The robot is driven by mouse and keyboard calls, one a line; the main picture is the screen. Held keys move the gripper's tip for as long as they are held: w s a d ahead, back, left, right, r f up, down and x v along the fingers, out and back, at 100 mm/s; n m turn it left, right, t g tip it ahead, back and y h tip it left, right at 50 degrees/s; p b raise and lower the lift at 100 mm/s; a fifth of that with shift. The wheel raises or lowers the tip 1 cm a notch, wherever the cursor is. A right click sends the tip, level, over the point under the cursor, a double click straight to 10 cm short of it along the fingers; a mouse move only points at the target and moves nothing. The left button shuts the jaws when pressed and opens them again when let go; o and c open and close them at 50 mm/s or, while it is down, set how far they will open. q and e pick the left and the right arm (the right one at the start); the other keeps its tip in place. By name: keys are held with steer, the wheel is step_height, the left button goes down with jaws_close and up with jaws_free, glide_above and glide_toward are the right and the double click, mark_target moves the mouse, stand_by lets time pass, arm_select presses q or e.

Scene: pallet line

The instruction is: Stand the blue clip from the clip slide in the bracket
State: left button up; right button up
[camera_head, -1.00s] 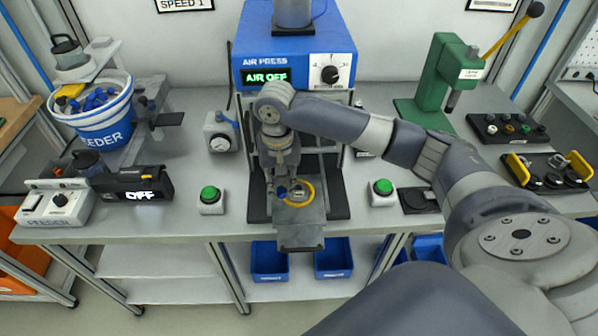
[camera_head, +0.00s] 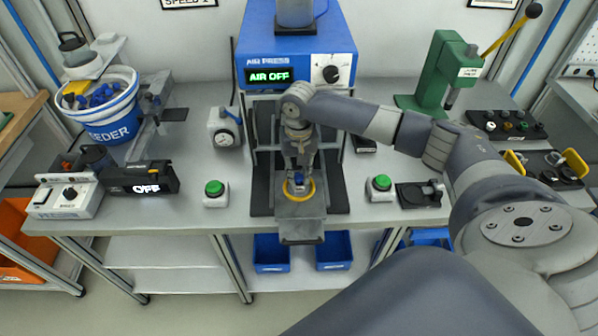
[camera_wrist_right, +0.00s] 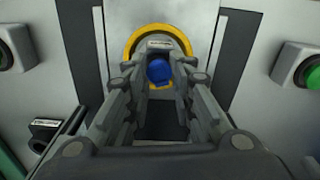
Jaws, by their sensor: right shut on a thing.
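My right gripper (camera_head: 297,186) is shut on a blue clip (camera_head: 299,179) in front of the air press. The clip's round blue top shows between the fingers in the right wrist view (camera_wrist_right: 159,70). The clip is over the yellow ring (camera_head: 313,190) on the press's grey plate (camera_head: 302,225). The ring also shows around the clip in the right wrist view (camera_wrist_right: 132,44). The bracket is mostly hidden by the fingers, and I cannot tell whether the clip touches it. My left gripper is not in view.
The blue air press (camera_head: 297,50) rises close behind my gripper and reads AIR OFF. Green buttons stand left (camera_head: 215,190) and right (camera_head: 381,184) of the plate. The feeder bucket (camera_head: 110,125) with blue pieces is at left, the green hand press (camera_head: 438,75) at right.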

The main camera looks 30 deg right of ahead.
mark_target(299, 175)
steer(key=shift+o, duration=0.7)
steer(key=shift+s+f, duration=0.15)
steer(key=shift+f, duration=0.4)
steer(key=shift+s+f, duration=0.15)
steer(key=shift+f, duration=0.35)
steer(key=o, duration=0.7)
steer(key=shift+w, duration=0.1)
steer(key=shift+d, duration=0.2)
steer(key=shift+w, duration=0.1)
steer(key=shift+r, duration=0.25)
step_height(299, 175, up, 13)
steer(key=b, duration=0.2)
steer(key=shift+w+b, duration=0.15)
steer(key=shift+b, duration=0.15)
steer(key=shift+a, duration=0.1)
